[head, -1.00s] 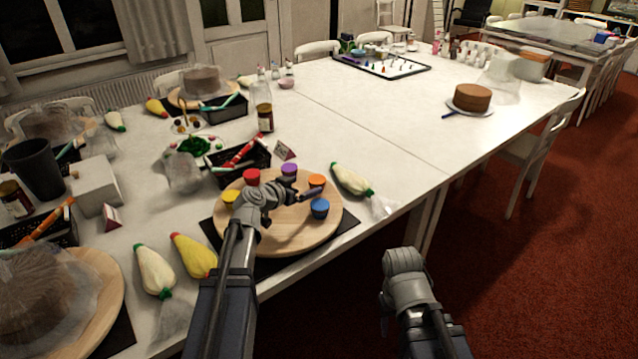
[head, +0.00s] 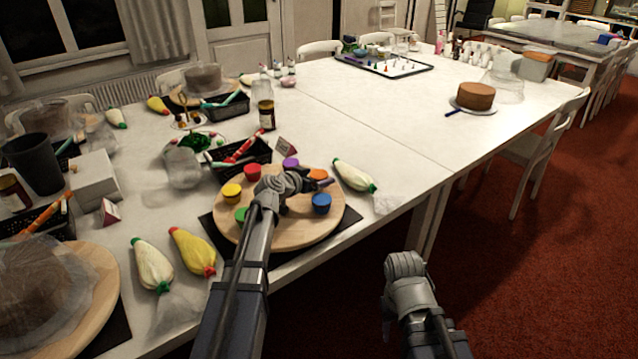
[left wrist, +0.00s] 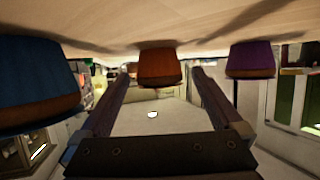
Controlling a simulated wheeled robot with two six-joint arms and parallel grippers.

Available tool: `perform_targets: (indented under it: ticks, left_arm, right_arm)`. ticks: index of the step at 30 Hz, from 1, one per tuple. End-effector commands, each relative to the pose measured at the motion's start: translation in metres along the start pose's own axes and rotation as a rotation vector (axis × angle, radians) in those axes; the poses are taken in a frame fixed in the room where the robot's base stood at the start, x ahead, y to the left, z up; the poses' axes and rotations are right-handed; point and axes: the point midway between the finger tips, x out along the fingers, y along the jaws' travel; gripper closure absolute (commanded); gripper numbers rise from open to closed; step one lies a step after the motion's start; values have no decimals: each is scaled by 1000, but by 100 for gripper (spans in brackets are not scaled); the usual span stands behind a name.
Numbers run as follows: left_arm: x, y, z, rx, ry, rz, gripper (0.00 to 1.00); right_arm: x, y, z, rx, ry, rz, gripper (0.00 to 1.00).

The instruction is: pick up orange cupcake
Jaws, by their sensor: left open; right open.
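The orange cupcake (head: 318,175) stands on the right part of the round wooden turntable (head: 285,236), partly hidden behind my left gripper (head: 322,183). In the left wrist view, which is upside down, the orange cupcake (left wrist: 160,67) shows between the two open fingers of my left gripper (left wrist: 163,76). The fingers are on either side of it and do not look closed on it. A blue cupcake (head: 321,203) stands just in front, and a purple cupcake (head: 291,163) behind. My right arm's wrist shows low in the head view; its fingers do not show.
Red (head: 252,172), yellow (head: 232,192) and green (head: 241,214) cupcakes stand on the turntable's left side. A white piping bag (head: 354,176) lies close to its right, and a black basket (head: 240,158) behind. The table's middle is clear.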

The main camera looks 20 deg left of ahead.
Motion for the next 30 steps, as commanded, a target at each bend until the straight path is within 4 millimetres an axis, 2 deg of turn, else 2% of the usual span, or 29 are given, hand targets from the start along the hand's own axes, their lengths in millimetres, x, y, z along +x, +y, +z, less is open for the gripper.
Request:
perform_targets:
  ticks: [5, 27, 30]
  left_arm:
    - [-1, 0, 0, 0, 0, 0, 0]
    - [-1, 0, 0, 0, 0, 0, 83]
    - [-1, 0, 0, 0, 0, 0, 88]
  right_arm:
    - [-1, 0, 0, 0, 0, 0, 50]
    - [-1, 0, 0, 0, 0, 0, 50]
    - [-1, 0, 0, 0, 0, 0, 50]
